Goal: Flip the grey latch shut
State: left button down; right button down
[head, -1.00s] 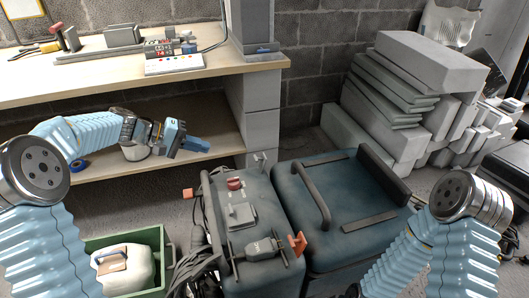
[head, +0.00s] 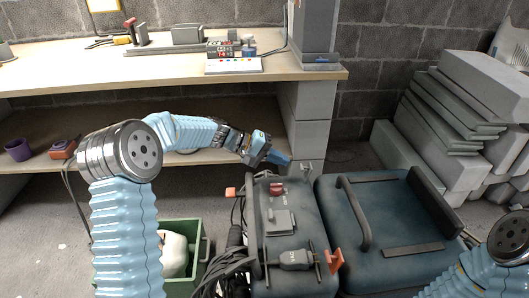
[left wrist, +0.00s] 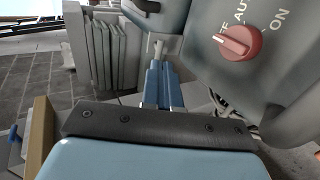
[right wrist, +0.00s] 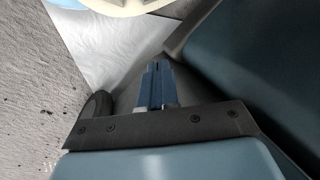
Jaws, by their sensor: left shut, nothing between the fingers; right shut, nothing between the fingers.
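The teal machine (head: 258,240) stands below the bench, with a red knob (head: 277,188) on its top, which also shows in the left wrist view (left wrist: 240,42). A grey plate-like part (head: 279,222) with a small raised lever lies on the panel. A small pale metal lever (head: 305,168) stands at the machine's far right corner. I cannot tell which of these is the grey latch. My left gripper (head: 285,158) is shut and empty, just left of the metal lever; its fingertips (left wrist: 162,70) point toward it. My right gripper (right wrist: 157,72) is shut and empty, outside the head view.
A second teal case (head: 400,225) with a dark handle stands right of the machine. A grey T-handled part (head: 296,258) and an orange tab (head: 335,260) are near its front. A green crate (head: 205,245) stands left on the floor. The bench (head: 160,80) is behind.

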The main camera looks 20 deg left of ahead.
aim_at(310, 165)
pick_arm(q)
jog(key=shift+x, duration=2.1)
pick_arm(e)
jog(key=shift+r, duration=0.1)
